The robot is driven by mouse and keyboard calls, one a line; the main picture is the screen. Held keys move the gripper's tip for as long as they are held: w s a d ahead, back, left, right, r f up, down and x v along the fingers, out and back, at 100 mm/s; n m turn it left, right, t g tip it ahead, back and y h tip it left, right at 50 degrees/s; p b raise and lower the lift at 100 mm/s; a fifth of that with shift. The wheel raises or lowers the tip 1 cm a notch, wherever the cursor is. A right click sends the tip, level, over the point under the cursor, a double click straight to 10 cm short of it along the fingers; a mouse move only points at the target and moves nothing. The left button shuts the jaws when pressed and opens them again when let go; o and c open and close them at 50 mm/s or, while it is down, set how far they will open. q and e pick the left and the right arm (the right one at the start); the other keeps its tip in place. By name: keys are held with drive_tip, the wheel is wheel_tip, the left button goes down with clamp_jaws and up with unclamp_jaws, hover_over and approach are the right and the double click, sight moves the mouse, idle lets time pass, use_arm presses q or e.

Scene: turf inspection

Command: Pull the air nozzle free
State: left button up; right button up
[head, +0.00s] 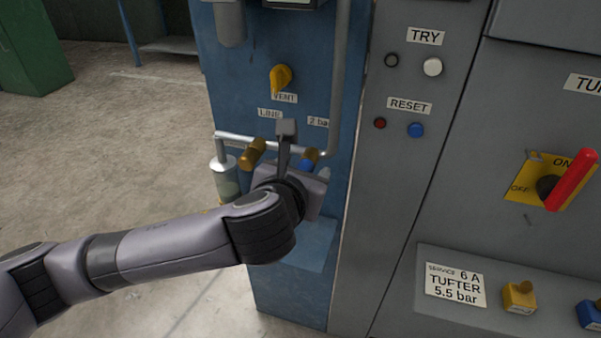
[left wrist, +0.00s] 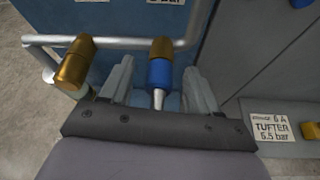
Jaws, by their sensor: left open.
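The air nozzle (head: 308,161) is blue with a brass collar and a tapered silver tip. It sits at the pipe on the blue panel. In the left wrist view the nozzle (left wrist: 159,74) hangs from the pipe, its tip toward my palm. My left gripper (head: 303,150) is open at the panel. In the wrist view its fingers (left wrist: 160,82) stand on either side of the nozzle, with gaps visible. The head view partly hides the nozzle behind the gripper. My right gripper is not in view.
A brass fitting (left wrist: 75,68) is left of the fingers, on the same pipe (left wrist: 125,43). A yellow vent knob (head: 281,77) is above. A grey cabinet with buttons and a red-handled switch (head: 571,180) stands right. Floor (head: 120,150) is clear at left.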

use_arm(q)
drive_tip(key=c, duration=1.1)
drive_tip(key=o, duration=0.3)
drive_tip(key=shift+c, duration=1.2)
drive_tip(key=shift+s, duration=0.2)
drive_tip(key=shift+s+a+r+p, duration=0.1)
drive_tip(key=shift+s+a+p, duration=0.15)
drive_tip(key=shift+s+p, duration=0.4)
drive_tip(key=shift+s+a+p, duration=0.2)
drive_tip(key=shift+s+p, duration=0.35)
drive_tip(key=shift+p, duration=0.05)
drive_tip(key=shift+s, duration=0.15)
